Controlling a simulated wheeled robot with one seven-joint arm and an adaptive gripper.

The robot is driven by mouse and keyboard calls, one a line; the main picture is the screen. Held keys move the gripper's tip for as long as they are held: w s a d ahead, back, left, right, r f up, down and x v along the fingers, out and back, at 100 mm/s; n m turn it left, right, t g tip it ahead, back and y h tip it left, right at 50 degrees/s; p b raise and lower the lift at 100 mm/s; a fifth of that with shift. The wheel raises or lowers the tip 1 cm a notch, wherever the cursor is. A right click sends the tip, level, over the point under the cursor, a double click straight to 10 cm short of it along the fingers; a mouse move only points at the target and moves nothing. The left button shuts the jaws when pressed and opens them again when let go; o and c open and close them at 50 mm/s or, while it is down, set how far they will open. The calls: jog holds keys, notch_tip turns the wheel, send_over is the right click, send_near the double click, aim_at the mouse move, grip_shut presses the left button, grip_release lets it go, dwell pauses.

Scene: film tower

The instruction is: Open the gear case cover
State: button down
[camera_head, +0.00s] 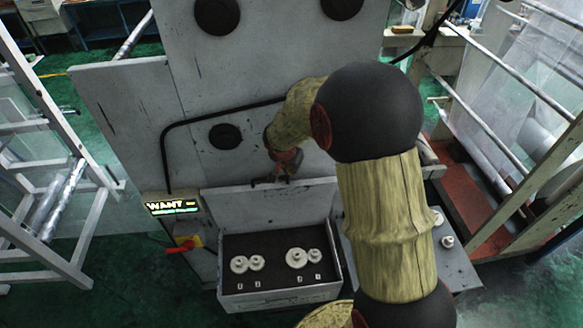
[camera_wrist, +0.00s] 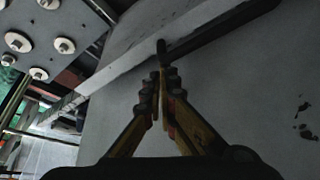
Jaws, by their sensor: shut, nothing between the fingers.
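The gear case (camera_head: 279,297) is a grey box low in the middle of the head view. Its dark inside shows white gears (camera_head: 296,258) in two pairs. The pale grey cover (camera_head: 268,208) stands raised along the case's back edge, leaving the inside exposed. A dark handle (camera_head: 268,183) is at the cover's top edge. My gripper (camera_head: 283,178) is at that top edge beside the handle; whether it touches is unclear. In the wrist view my gripper (camera_wrist: 161,75) has its fingers together, with nothing between them, beside a pale panel edge.
A grey machine wall (camera_head: 240,80) with black round knobs rises behind the case. A lit sign (camera_head: 172,207) and a red lever (camera_head: 180,246) are at the left. A side plate with loose white gears (camera_head: 447,241) is at the right, partly hidden by my arm.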

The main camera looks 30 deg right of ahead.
jog(key=shift+s+a+f+b, duration=0.25)
jog(key=shift+s+b, duration=0.35)
jog(key=shift+b, duration=0.35)
jog(key=s+b, duration=0.1)
jog(key=s+a+b, duration=0.1)
jog(key=s+b, duration=0.2)
jog(key=shift+s+a+f+b, duration=0.25)
jog(key=shift+a+b, duration=0.05)
jog(key=shift+a, duration=0.1)
